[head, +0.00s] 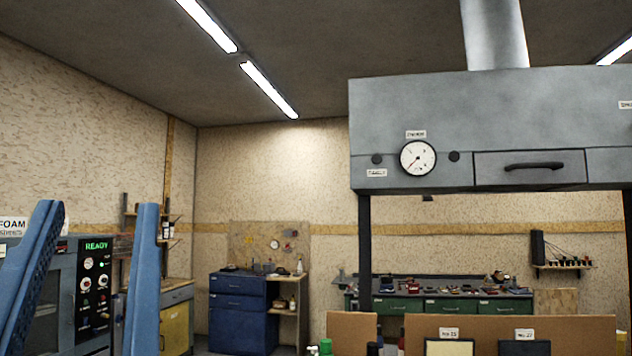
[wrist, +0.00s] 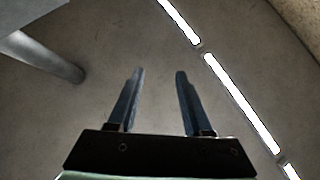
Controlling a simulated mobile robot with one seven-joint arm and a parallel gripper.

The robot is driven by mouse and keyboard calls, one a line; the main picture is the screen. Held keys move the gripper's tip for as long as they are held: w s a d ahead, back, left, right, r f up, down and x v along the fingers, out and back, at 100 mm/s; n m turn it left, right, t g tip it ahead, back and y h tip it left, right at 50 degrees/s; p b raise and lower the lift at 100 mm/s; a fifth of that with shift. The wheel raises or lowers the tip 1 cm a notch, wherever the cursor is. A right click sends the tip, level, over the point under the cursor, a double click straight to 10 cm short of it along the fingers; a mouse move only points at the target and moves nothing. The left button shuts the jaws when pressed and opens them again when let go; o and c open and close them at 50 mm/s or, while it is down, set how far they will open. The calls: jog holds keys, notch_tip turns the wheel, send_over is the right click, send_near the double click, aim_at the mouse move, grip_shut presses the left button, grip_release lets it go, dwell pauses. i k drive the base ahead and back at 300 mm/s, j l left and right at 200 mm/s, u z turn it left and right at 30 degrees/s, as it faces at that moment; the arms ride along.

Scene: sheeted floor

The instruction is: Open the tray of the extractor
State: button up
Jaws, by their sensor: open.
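The extractor (head: 450,95) is a grey metal hood at the upper right of the head view. Its tray (head: 560,170) is a flat front panel with a dark bar handle (head: 534,166), flush with the hood's face, so it looks closed. My gripper (head: 98,207) stands at the lower left of the head view, blue fingers pointing up, well left of the tray and apart from it. In the wrist view my gripper (wrist: 158,75) is open, with nothing between the fingers. The tray does not show in the wrist view.
A round gauge (head: 418,157) and dark knobs sit left of the tray. A dark post (head: 364,250) stands under the hood. A foam machine (head: 60,290) is behind my gripper. Below are a brown partition (head: 580,330) and a bench with green drawers (head: 442,306). The wrist view shows ceiling lights (wrist: 240,100).

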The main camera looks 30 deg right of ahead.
aim_at(531, 170)
jog(key=z, duration=1.55)
